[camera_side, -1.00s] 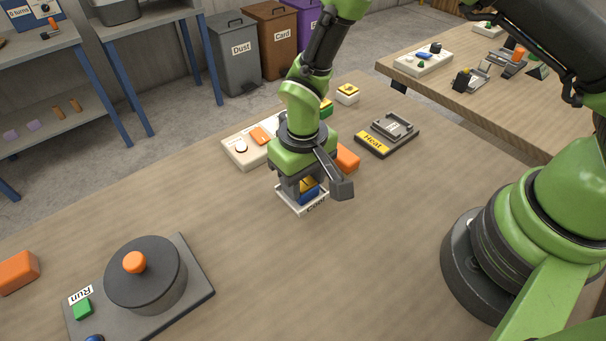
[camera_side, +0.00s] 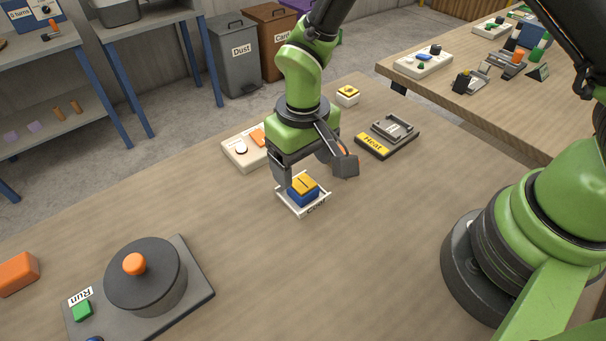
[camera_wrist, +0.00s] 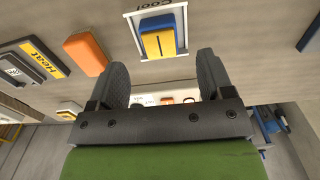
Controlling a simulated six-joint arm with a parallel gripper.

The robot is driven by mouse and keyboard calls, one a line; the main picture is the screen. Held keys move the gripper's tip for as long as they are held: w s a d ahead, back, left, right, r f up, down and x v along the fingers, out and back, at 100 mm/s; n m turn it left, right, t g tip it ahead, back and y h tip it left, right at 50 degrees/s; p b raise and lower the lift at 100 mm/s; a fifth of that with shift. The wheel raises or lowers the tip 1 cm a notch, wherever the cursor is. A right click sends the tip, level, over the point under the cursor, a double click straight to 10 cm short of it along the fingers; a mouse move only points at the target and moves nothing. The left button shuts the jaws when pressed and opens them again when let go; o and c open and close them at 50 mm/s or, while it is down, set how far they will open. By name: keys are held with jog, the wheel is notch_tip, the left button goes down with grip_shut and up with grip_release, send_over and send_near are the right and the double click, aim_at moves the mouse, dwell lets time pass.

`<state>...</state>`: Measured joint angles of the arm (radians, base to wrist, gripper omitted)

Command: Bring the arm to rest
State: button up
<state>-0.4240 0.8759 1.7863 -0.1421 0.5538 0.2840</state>
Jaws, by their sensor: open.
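My gripper (camera_side: 308,172) is open and empty, raised a little above and behind the white Cool tray (camera_side: 300,212). In the wrist view its two dark fingers (camera_wrist: 168,85) stand wide apart with nothing between them. A block with a yellow top and blue base (camera_side: 303,187) sits in the Cool tray, clear of the fingers. The block also shows in the wrist view (camera_wrist: 158,43), inside the tray's white rim (camera_wrist: 185,28).
The Heat station (camera_side: 388,137) is at the back right. A white panel (camera_side: 243,152) and a small yellow-topped block (camera_side: 347,95) stand behind my gripper. The Run station (camera_side: 190,285) with its round dark lid (camera_side: 150,280) is front left. The table's middle front is clear.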

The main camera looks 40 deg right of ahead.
jog(key=s+d+r+m+t+y, duration=0.1)
jog(key=s+d+r, duration=0.15)
jog(key=r, duration=0.65)
jog(key=s+d+r+m+t, duration=0.1)
jog(key=d+r+t, duration=0.15)
jog(key=r, duration=0.65)
jog(key=s+d+r+m+t, duration=0.1)
jog(key=s+d+r+t, duration=0.1)
jog(key=s, duration=0.4)
jog(key=s+d+r+m+t+y, duration=0.1)
jog(key=s+d+r, duration=0.2)
jog(key=s+r, duration=0.2)
jog(key=shift+s+d+t, duration=0.35)
jog(key=shift+s+d, duration=0.05)
jog(key=shift+s, duration=0.2)
